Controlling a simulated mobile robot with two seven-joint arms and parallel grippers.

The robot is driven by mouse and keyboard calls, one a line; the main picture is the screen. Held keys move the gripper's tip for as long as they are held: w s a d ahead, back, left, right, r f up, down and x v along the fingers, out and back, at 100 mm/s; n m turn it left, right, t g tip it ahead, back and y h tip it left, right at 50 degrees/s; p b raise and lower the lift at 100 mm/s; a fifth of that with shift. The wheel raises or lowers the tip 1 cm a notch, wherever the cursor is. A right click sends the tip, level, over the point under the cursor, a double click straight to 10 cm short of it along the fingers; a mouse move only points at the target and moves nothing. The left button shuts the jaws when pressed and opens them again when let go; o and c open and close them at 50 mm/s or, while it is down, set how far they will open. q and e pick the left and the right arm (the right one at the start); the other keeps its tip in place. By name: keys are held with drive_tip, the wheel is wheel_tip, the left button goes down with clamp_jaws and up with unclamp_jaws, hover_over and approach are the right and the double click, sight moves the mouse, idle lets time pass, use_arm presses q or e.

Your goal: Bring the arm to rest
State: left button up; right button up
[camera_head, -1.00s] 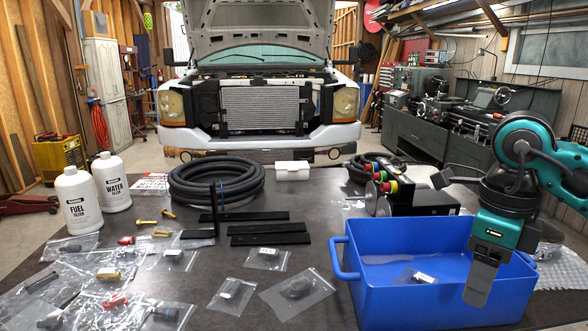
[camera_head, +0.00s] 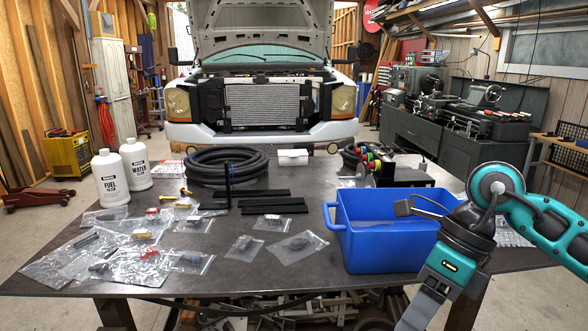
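My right arm comes in from the right edge. Its gripper (camera_head: 424,308) points down in front of the table's front edge, to the right of centre, with the fingers running towards the bottom of the picture. I see the fingers edge-on and cannot tell how far apart they are. No object shows in it. The gripper is apart from the blue crate (camera_head: 385,250), which stands on the table behind and to the left of it. My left arm and gripper are not in view.
The dark table (camera_head: 270,277) holds bagged small parts (camera_head: 298,244), black bars (camera_head: 264,194), a coiled hose (camera_head: 226,165), a fuel filter bottle (camera_head: 109,178) and a water filter bottle (camera_head: 136,165). A pickup (camera_head: 262,101) with its hood up stands behind. The table's front middle is clear.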

drive_tip(key=s+a+r+m+t+y, duration=0.25)
drive_tip(key=a+m+y, duration=0.65)
drive_tip(key=a+y, duration=0.65)
drive_tip(key=w+d+f+m+t+h, duration=0.2)
drive_tip(key=d+f+m+t+h, duration=0.5)
drive_tip(key=m, duration=0.7)
drive_tip(key=w+d+f+m+t+h, duration=0.35)
drive_tip(key=f+m+t+h, duration=0.25)
drive_tip(key=f+m+t, duration=0.5)
drive_tip(key=s+d+f+m+g+h, duration=0.2)
drive_tip(key=s+d+f+m+g, duration=0.1)
drive_tip(key=s+f, duration=0.3)
drive_tip(key=s+d+f+m+g+h, duration=0.3)
drive_tip(key=s+f+m+g, duration=0.2)
drive_tip(key=f, duration=0.3)
drive_tip(key=shift+s+f+m, duration=0.15)
drive_tip(key=shift+s+m, duration=0.65)
drive_tip(key=shift+s, duration=0.05)
